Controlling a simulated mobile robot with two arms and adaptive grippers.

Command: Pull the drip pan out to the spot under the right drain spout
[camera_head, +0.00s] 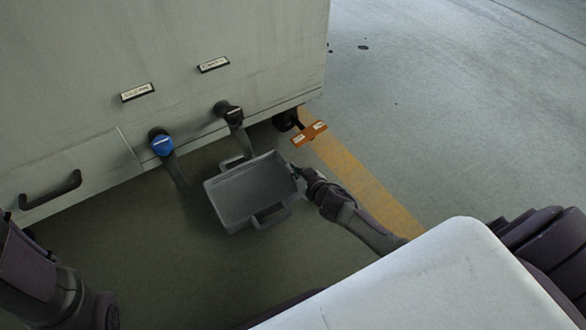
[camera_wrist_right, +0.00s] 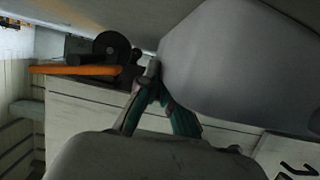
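The grey drip pan (camera_head: 232,213) lies on the floor in front of the pale cabinet, turned at an angle, with a handle on its near side and another on its far side. The right drain spout (camera_head: 230,112) is black, and its pipe reaches down close to the pan's far side. The left spout (camera_head: 162,143) has a blue cap. My right gripper (camera_head: 296,171) is at the pan's right wall. In the right wrist view its teal-sided fingers (camera_wrist_right: 156,80) converge at the tips beside a large grey surface, apparently the pan (camera_wrist_right: 240,60). My left gripper is out of view.
The cabinet (camera_head: 80,100) has a dark handle (camera_head: 50,190) low on the left and two labels. An orange pedal-like piece (camera_head: 309,134) sticks out by a dark wheel at its right corner. A yellow floor stripe (camera_head: 350,174) runs past my right arm. Floor left of the pan is clear.

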